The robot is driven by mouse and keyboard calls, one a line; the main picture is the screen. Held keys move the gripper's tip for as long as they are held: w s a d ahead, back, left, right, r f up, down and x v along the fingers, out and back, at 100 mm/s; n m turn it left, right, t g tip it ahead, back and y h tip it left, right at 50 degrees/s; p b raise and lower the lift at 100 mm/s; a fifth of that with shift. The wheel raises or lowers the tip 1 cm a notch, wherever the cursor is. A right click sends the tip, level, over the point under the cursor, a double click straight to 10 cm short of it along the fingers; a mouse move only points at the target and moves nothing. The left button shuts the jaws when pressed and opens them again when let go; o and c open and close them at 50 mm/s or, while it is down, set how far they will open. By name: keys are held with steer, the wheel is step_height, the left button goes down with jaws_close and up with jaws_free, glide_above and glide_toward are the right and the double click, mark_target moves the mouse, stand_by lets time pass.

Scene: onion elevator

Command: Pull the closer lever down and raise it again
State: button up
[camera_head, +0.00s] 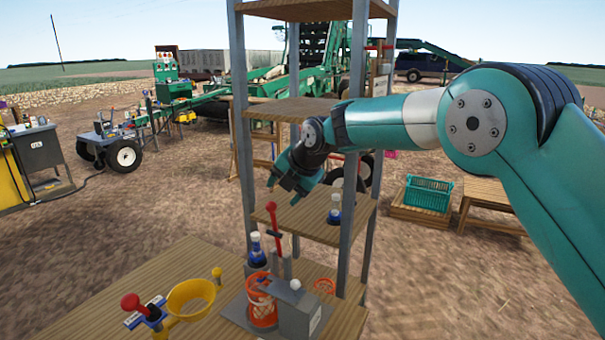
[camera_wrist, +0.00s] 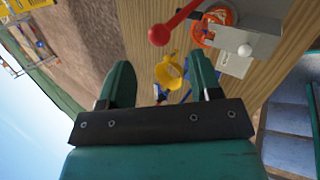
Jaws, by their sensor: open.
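A lever with a red knob and red rod (camera_head: 271,207) stands upright on the wooden table, beside a grey box (camera_head: 301,317) with a white knob. In the wrist view its red knob (camera_wrist: 159,36) lies beyond my fingertips, near the top middle. Another red knob (camera_head: 131,303) sits on a small device at the table's front left, left of a yellow funnel (camera_head: 191,297). I cannot tell for certain which lever the task means. My gripper (camera_head: 287,188) is open and empty, above and slightly right of the upright lever, apart from it. Its two fingers (camera_wrist: 158,62) are spread.
An orange basket (camera_head: 262,310) and a blue bottle (camera_head: 257,252) stand close to the upright lever. A metal-post shelf (camera_head: 243,130) with wooden boards surrounds my arm's end. Another bottle (camera_head: 334,212) stands on its middle board. A green crate (camera_head: 427,194) is on the right.

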steer(key=b+v, duration=0.2)
steer(key=v, duration=0.8)
steer(key=shift+r+b, duration=0.15)
steer(key=shift+b, duration=0.15)
steer(key=shift+s, duration=0.1)
steer(key=s+d+f+m+g, duration=0.1)
steer(key=s+d+f+m, duration=0.1)
steer(key=s+d+m, duration=0.3)
steer(key=s+d+f+m+g+h, duration=0.1)
steer(key=s+d+f+m+g, duration=0.1)
steer(key=s+d+m, duration=0.4)
steer(key=s+d+f+m+g, duration=0.1)
steer(key=s+d+f+m, duration=0.3)
steer(key=s+m, duration=0.9)
steer(key=s+d, duration=0.1)
steer(key=s, duration=1.1)
steer(key=shift+s+d+m+g, duration=0.2)
steer(key=shift+s+m+g, duration=0.1)
steer(key=shift+s+m, duration=0.1)
